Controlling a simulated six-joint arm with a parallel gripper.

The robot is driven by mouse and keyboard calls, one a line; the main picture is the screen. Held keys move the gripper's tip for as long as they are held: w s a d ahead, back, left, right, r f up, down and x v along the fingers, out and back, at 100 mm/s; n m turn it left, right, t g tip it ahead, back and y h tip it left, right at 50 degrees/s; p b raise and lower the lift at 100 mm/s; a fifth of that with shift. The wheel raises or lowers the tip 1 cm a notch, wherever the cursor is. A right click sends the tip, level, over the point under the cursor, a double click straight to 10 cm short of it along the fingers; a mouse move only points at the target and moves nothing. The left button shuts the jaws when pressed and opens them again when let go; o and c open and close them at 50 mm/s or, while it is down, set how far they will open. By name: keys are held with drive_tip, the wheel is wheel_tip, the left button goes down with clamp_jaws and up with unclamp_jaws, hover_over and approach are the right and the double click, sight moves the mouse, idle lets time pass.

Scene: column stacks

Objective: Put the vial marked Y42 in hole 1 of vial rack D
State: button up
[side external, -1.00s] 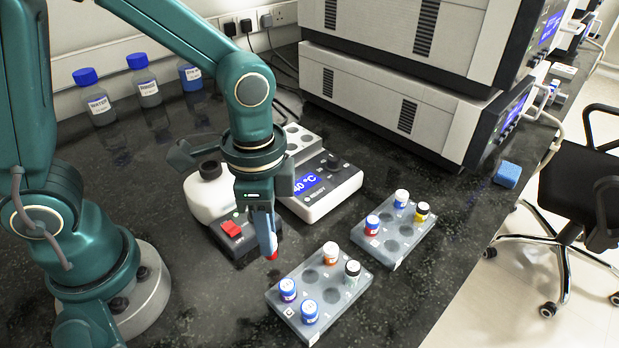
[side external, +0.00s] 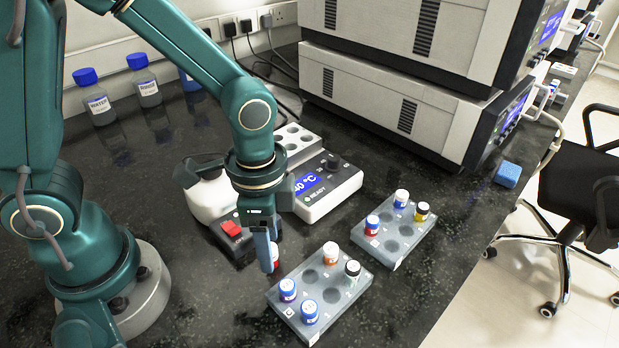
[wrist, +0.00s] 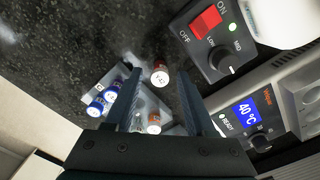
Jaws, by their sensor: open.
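A red-sided vial with a white marked top (wrist: 160,74) shows between the fingers of my gripper (wrist: 160,92) in the wrist view; its marking is too small to read surely. In the side view this vial (side external: 275,264) is on the bench left of the front rack, partly hidden by my gripper (side external: 267,258). My gripper is open, pointing down, its fingers low around the vial. The front rack (side external: 337,305) holds several vials with blue, orange and black colours and has empty holes. The back rack (side external: 402,252) holds three vials and has empty holes.
A heater block (side external: 335,198) showing 40 °C and a device with a red switch (side external: 231,229) stand close behind my gripper. Capped bottles (side external: 98,102) stand by the wall. Stacked instruments (side external: 400,110) are at the back.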

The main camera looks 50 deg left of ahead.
wheel_tip(320, 180, up, 11)
drive_tip(key=s+a+r+n+t, duration=0.2)
drive_tip(key=s+a+n+t, duration=0.2)
drive_tip(key=n, duration=0.4)
drive_tip(key=shift+a+t, duration=0.6)
drive_tip(key=shift+a, duration=0.65)
drive_tip(key=shift+o, duration=0.8)
drive_tip(key=shift+s+a+f+n, duration=0.1)
drive_tip(key=shift+a+f+n, duration=0.15)
drive_tip(key=shift+n, duration=0.25)
